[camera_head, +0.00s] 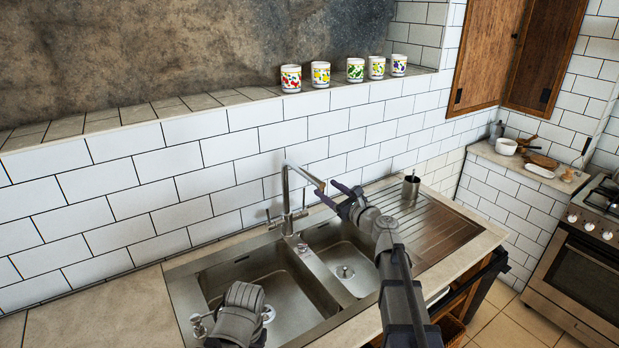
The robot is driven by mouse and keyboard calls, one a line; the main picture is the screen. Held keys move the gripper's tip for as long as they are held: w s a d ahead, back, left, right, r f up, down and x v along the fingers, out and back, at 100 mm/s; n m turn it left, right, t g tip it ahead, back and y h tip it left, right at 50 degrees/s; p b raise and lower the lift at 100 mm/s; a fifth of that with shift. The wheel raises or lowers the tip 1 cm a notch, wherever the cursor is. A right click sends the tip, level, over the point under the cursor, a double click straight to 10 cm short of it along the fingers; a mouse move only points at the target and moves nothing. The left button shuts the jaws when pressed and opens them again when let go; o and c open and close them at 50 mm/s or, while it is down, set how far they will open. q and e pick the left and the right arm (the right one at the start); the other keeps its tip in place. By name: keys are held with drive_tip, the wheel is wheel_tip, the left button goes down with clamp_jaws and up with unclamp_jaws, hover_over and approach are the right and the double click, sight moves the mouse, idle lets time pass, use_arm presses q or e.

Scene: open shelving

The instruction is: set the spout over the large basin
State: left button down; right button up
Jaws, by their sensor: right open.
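The steel tap (289,205) stands at the back of the sink, near the divider between the basins. Its spout (305,175) reaches right and forward, with its tip on the small-basin side. The large basin (285,290) is on the left and the small basin (345,258) is right of it. My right gripper (327,191) is open, its two dark fingers beside the spout's tip; I cannot tell whether they touch it. My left gripper (241,314) is low over the front of the large basin; its fingers are hidden.
The ribbed drainboard (440,235) lies right of the basins, with a dark cup (410,187) at its back. A white tiled wall (200,180) rises close behind the tap. Several patterned mugs (355,70) stand on the ledge. Bare counter (110,310) lies to the left.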

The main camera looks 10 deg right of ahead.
sight(312, 178)
drive_tip(key=shift+w+a+f, duration=0.1)
drive_tip(key=shift+w+a, duration=0.2)
drive_tip(key=shift+w, duration=0.3)
drive_tip(key=shift+s+d, duration=0.1)
drive_tip(key=x, duration=0.8)
drive_tip(key=shift+s, duration=0.1)
clamp_jaws()
idle(1.0)
